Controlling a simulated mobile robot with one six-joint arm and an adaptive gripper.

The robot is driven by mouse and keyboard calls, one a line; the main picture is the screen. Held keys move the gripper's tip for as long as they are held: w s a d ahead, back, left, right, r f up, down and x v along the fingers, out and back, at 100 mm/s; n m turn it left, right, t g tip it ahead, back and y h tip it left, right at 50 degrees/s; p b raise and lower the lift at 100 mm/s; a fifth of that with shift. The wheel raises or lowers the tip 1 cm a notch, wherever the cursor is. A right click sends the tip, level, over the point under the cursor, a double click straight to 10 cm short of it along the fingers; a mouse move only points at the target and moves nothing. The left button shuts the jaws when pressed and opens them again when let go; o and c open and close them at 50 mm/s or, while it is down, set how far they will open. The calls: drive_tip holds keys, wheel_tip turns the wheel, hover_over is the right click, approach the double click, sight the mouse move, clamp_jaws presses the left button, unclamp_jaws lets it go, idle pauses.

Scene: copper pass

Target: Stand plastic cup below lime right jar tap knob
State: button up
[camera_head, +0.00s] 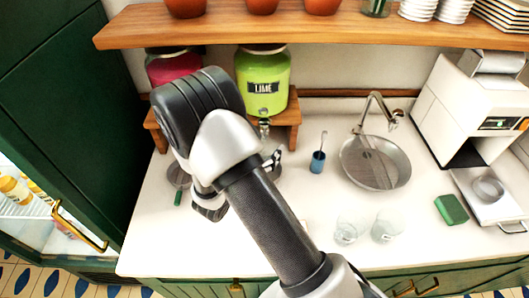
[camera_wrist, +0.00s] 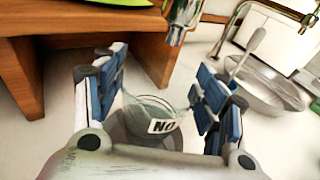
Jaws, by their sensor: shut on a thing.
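The lime jar (camera_head: 262,82) is bright green and stands on a wooden stand at the back, right of a red jar. Its metal tap (camera_head: 264,127) hangs at its front; a metal tap end also shows at the top of the wrist view (camera_wrist: 181,18). My gripper (camera_wrist: 157,88) is shut on a clear plastic cup (camera_wrist: 150,108) with a white label, in front of the wooden stand. The cup is below and slightly left of the tap in the wrist view. In the head view my arm hides the cup; I cannot tell whether its base touches the counter.
The wooden stand (camera_wrist: 20,85) is close on the left. A blue pot with a utensil (camera_head: 317,163) and a round sink (camera_head: 400,176) are to the right. Two clear cups (camera_head: 347,231) (camera_head: 387,229) stand near the front. A green-handled tool (camera_head: 178,190) lies left of my arm.

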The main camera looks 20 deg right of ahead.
drive_tip(key=shift+f, duration=0.45)
drive_tip(key=shift+f, duration=0.2)
drive_tip(key=o, duration=0.8)
drive_tip(key=shift+c, duration=0.2)
